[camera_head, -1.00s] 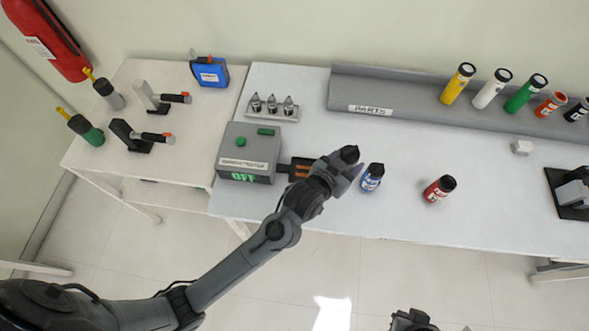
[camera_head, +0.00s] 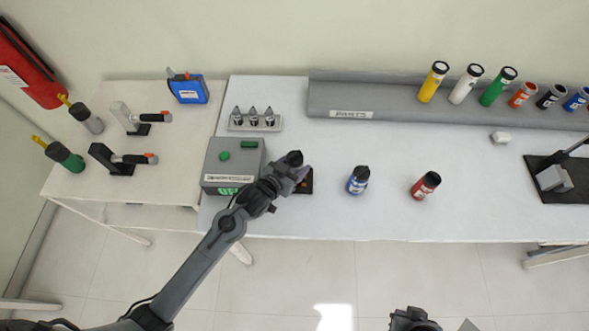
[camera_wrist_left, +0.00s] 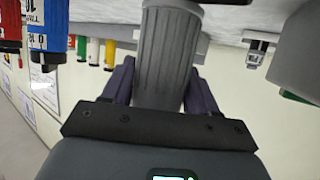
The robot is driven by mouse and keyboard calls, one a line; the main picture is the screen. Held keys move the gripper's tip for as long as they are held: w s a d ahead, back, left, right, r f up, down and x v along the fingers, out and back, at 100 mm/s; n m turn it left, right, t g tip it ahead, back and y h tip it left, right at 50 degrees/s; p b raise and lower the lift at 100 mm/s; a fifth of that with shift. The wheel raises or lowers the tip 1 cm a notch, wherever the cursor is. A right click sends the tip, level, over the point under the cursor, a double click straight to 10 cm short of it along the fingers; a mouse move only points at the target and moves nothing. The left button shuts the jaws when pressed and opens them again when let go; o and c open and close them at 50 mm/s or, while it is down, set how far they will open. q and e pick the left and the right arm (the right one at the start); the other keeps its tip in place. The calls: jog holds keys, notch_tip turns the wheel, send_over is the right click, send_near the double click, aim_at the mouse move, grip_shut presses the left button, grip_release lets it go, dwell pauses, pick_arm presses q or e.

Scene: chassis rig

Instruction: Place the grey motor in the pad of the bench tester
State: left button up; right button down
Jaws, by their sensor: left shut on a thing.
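My left gripper (camera_head: 301,176) is shut on the grey motor, a ribbed grey cylinder that shows between the two fingers in the left wrist view (camera_wrist_left: 166,55). In the head view the arm and fingers hide most of the motor. The bench tester (camera_head: 222,156) is a grey box with green buttons and a green display partly covered by my arm. I cannot tell whether the motor touches the pad. A dark part at the bottom edge may be my right gripper; its jaws are unclear.
A blue motor (camera_head: 357,182) and a red motor (camera_head: 426,186) stand on the bench to the right. A rack of several pointed bits (camera_head: 254,121) is behind the tester. A grey parts tray (camera_head: 400,110) lies at the back. The bench front middle is clear.

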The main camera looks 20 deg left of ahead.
pick_arm(q)
jog(key=shift+f, duration=1.25)
jog(key=shift+f, duration=0.1)
jog(key=o, duration=1.4)
jog(key=shift+f, duration=0.1)
jog(key=shift+p+v, duration=0.4)
jog(key=shift+v, duration=5.65)
jog(key=shift+w, duration=0.1)
